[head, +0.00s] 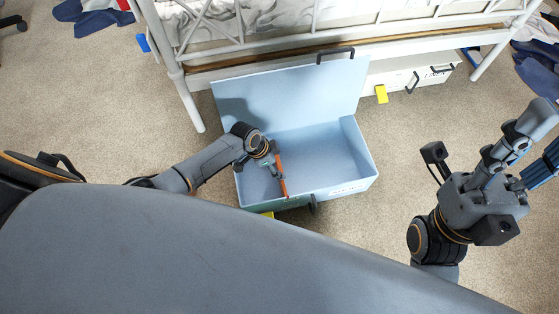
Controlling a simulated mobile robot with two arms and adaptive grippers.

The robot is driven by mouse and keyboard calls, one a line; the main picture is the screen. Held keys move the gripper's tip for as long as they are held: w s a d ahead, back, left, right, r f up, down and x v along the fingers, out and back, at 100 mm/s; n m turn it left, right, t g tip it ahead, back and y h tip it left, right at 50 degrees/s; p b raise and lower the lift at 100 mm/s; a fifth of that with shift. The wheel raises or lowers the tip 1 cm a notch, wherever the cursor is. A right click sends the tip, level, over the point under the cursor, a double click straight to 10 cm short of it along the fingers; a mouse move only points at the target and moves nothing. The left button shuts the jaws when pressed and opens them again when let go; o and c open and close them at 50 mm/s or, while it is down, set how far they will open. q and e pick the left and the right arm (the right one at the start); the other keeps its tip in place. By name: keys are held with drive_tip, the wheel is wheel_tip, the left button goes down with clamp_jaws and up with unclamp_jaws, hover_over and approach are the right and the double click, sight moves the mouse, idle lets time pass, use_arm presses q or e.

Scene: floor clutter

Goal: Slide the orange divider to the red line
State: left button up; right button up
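An open light-blue box (328,187) stands on the floor with its lid (295,95) raised against the bed frame. The orange divider (282,182) stands crosswise inside it, towards the left end. My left gripper (275,169) reaches into the box from the left, and its end is right at the divider's left side. I cannot tell whether its fingers are closed on the divider. No red line can be made out.
A white metal bed frame (185,95) stands behind the box. A white drawer or bin (408,75) with dark handles is under the bed. Yellow tags and clothes (88,17) lie around. Carpet (385,130) is free to the right of the box.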

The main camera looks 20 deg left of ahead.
use_arm(q)
drive_tip(key=o, duration=0.4)
drive_tip(key=shift+c, duration=0.2)
drive_tip(key=v, duration=1.2)
